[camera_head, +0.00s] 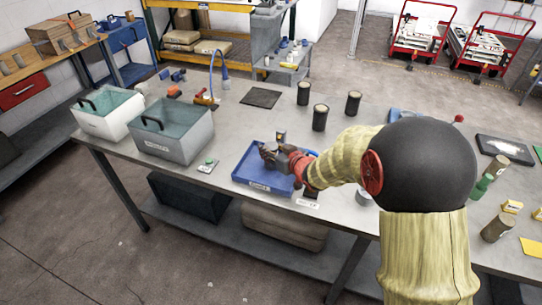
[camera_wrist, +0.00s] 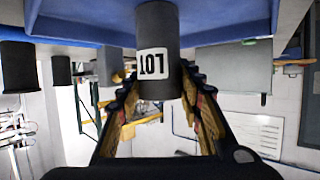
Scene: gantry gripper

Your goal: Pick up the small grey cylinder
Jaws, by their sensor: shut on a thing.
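The small grey cylinder (camera_wrist: 157,28) fills the middle of the wrist view, dark grey with a white label reading LOT. The wrist picture appears upside down. My gripper (camera_wrist: 157,82) is shut on the cylinder, with one finger against each side near the label. In the head view my gripper (camera_head: 268,154) reaches in from the right over the blue tray (camera_head: 243,178). The gripper mostly hides the held cylinder there. A small dark piece (camera_head: 281,136) shows just behind the fingers. I cannot tell whether the cylinder touches the tray floor.
Two open bins, one white (camera_head: 108,128) and one grey (camera_head: 185,145), stand left of the tray. Several dark cylinders, one of them here (camera_head: 320,118), stand behind it. A small green-marked item (camera_head: 208,165) lies near the front edge. A black mat (camera_head: 261,98) lies behind.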

